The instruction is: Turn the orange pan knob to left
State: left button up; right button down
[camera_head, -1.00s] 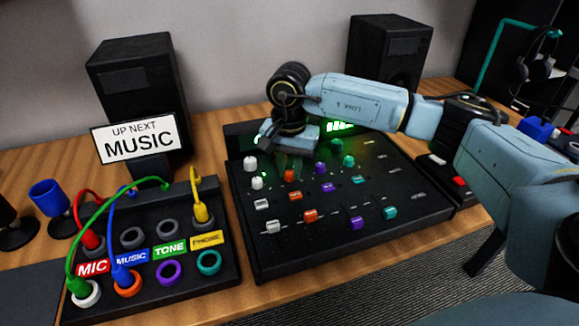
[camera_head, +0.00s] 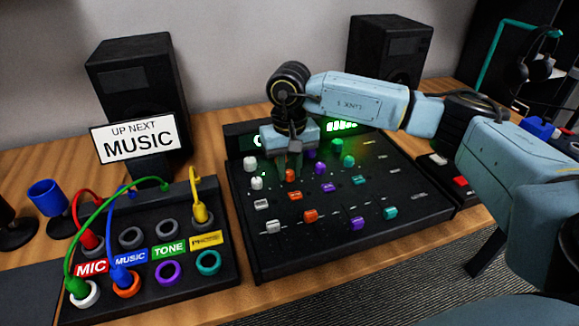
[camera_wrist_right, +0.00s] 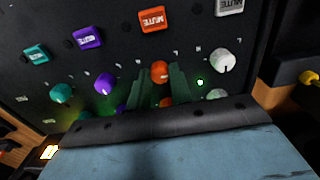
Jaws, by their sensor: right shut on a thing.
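The orange pan knob (camera_head: 291,175) is the nearer orange knob on the black mixer (camera_head: 385,235). It also shows in the right wrist view (camera_wrist_right: 160,70). My right gripper (camera_head: 290,171) points down from above, with one finger on each side of this knob, shut on it. In the right wrist view the right gripper's two greenish fingers (camera_wrist_right: 161,76) flank the knob. A second orange knob (camera_wrist_right: 166,101) lies between the fingers' bases and is hidden in the head view. My left gripper is not in view.
White knobs (camera_head: 256,183) stand left of the gripper and purple knobs (camera_head: 320,167) close to its right. Coloured mute buttons, one orange (camera_head: 296,194), lie nearer. A patch box (camera_head: 150,297) with cables stands left. Speakers (camera_head: 135,85) stand behind.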

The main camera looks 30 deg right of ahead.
aim_at(290, 172)
dwell(0.4)
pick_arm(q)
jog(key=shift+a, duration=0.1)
pick_arm(e)
jog(key=c, duration=1.3)
grip_release()
jog(key=shift+o, duration=0.2)
jog(key=shift+r, duration=0.35)
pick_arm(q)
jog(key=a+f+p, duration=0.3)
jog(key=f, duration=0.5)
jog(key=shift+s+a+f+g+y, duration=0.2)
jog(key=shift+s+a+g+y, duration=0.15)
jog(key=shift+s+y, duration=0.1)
pick_arm(e)
notch_tip(290, 172, up, 13)
jog(key=shift+f, duration=0.15)
